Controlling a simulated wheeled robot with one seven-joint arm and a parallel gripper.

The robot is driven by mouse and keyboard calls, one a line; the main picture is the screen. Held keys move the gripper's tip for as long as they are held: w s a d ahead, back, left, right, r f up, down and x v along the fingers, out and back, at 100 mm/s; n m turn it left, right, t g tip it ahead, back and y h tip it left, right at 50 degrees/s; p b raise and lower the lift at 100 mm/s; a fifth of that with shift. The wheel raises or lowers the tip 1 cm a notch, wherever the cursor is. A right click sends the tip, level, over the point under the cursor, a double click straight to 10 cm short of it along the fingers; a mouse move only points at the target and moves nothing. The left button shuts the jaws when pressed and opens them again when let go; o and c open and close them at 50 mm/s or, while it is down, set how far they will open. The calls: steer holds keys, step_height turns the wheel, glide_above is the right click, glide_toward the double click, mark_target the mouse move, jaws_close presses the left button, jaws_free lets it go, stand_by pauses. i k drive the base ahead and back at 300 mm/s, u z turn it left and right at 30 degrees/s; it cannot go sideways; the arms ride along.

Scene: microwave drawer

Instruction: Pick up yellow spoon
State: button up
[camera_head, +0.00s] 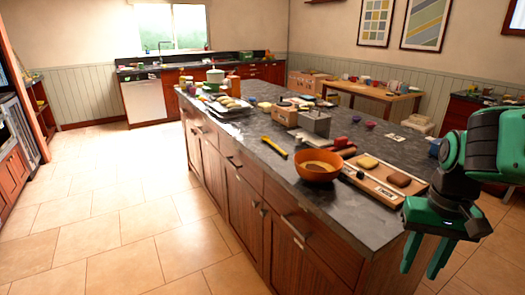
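A long, thin yellow utensil (275,147) lies flat on the dark countertop of the island, near its left long edge and behind the orange bowl. It looks like the yellow spoon, but it is too small to make out its shape surely. My gripper (420,272) hangs at the lower right, beyond the near end of the island. Its two green fingers point down and stand apart, with nothing between them. It is far from the yellow utensil.
An orange bowl (318,166) stands close to the counter edge. A wooden tray (373,186) with bread-like items lies right of it. A grey metal box (315,124) and several dishes crowd the island (345,217) farther back. The tiled floor (120,215) left of the island is clear.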

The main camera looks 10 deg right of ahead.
mark_target(264, 139)
steer(key=u, duration=2.25)
steer(key=i, duration=1.75)
steer(key=z, duration=2.75)
steer(key=i, duration=0.25)
steer(key=z, duration=0.25)
